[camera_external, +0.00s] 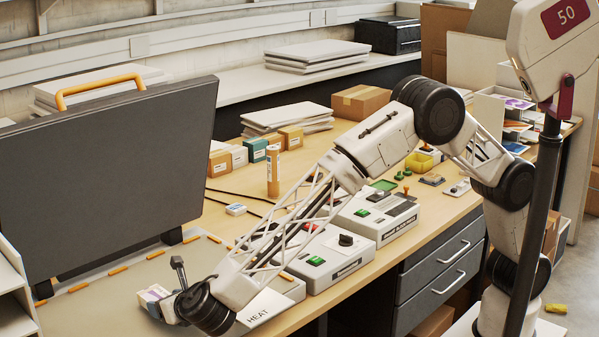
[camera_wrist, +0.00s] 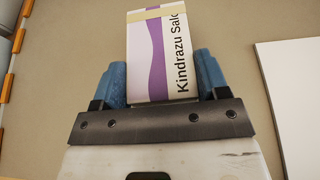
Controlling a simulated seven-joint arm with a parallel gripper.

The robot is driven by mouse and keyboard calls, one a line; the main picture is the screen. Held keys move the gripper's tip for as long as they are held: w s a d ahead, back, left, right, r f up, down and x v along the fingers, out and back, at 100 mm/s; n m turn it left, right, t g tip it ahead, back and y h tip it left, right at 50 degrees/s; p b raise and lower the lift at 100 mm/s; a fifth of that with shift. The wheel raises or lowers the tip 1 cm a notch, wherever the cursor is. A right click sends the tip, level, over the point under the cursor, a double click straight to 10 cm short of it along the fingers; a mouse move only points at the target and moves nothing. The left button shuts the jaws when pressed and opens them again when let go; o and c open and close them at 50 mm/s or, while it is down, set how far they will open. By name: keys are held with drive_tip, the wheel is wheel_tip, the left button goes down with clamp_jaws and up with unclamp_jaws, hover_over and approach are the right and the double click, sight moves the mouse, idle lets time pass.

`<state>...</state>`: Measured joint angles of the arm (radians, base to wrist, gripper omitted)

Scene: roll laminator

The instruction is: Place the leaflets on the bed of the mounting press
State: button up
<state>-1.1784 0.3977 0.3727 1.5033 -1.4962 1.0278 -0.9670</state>
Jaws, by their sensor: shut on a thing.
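A small stack of leaflets (camera_external: 154,297) with a purple stripe and a pale yellow band is held over the grey-beige bed (camera_external: 95,310) of the mounting press. In the wrist view the leaflets (camera_wrist: 150,55) show the print "Kindrazu Salo". My gripper (camera_wrist: 163,82) has its blue fingers shut on both sides of the stack; it is low over the bed in the external view (camera_external: 172,303). The stack's underside is hidden, so I cannot tell whether it touches the bed. The press's dark lid (camera_external: 110,165) with an orange handle stands raised behind the bed.
Orange dashes (camera_external: 118,269) mark the bed's edge. A white panel marked HEAT (camera_external: 260,309) lies right of my gripper. Control boxes (camera_external: 330,256), a brown tube (camera_external: 273,172) and small cartons (camera_external: 256,149) stand on the bench. The bed around the leaflets looks clear.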

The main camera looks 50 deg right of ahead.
drive_tip(key=shift+f, duration=0.8)
drive_tip(key=shift+f, duration=0.1)
drive_tip(key=o, duration=1)
drive_tip(key=shift+v, duration=0.85)
drive_tip(key=v, duration=1)
drive_tip(key=shift+s, duration=0.15)
drive_tip(key=shift+r, duration=0.2)
